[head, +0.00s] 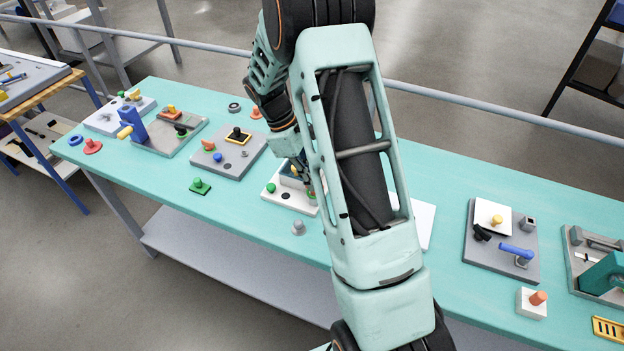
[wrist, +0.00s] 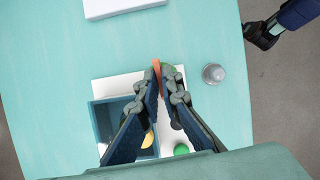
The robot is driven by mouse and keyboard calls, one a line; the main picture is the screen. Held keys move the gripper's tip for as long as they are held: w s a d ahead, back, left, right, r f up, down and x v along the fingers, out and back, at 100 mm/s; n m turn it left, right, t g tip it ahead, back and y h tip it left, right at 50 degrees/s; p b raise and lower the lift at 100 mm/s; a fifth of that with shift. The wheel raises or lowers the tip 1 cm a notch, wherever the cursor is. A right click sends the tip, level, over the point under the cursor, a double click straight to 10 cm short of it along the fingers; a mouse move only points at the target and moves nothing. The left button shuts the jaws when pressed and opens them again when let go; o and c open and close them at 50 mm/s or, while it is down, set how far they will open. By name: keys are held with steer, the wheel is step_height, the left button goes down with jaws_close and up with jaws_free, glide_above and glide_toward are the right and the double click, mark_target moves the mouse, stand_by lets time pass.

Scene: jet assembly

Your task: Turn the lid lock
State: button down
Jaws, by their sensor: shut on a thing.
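A white board (head: 299,205) stands on the teal table, largely behind my arm in the head view. In the wrist view, it carries an open-topped blue-grey box (wrist: 97,122) with a yellow thing (wrist: 149,138) inside. A green knob (wrist: 182,149) sits at the board's near right; it also shows in the head view (head: 271,187). My gripper (wrist: 162,78) is over the board's far edge, shut on a small orange piece (wrist: 156,66), seemingly the lid lock. The fingers hide most of it, so its turn angle cannot be told. A green bit (wrist: 169,69) shows beside the fingertips.
A grey dome-shaped knob (wrist: 213,73) stands on the table right of the board. A white slab (wrist: 122,6) lies beyond. In the head view, a grey board with knobs (head: 227,165) is to the left and another with a blue lever (head: 517,251) to the right.

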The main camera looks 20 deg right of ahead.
steer(key=shift+w+d+r+m, duration=0.15)
steer(key=shift+r+m, duration=0.05)
steer(key=shift+m, duration=0.4)
steer(key=c, duration=2.2)
jaws_free()
steer(key=shift+o, duration=0.4)
steer(key=v, duration=1.2)
steer(key=shift+w, duration=0.1)
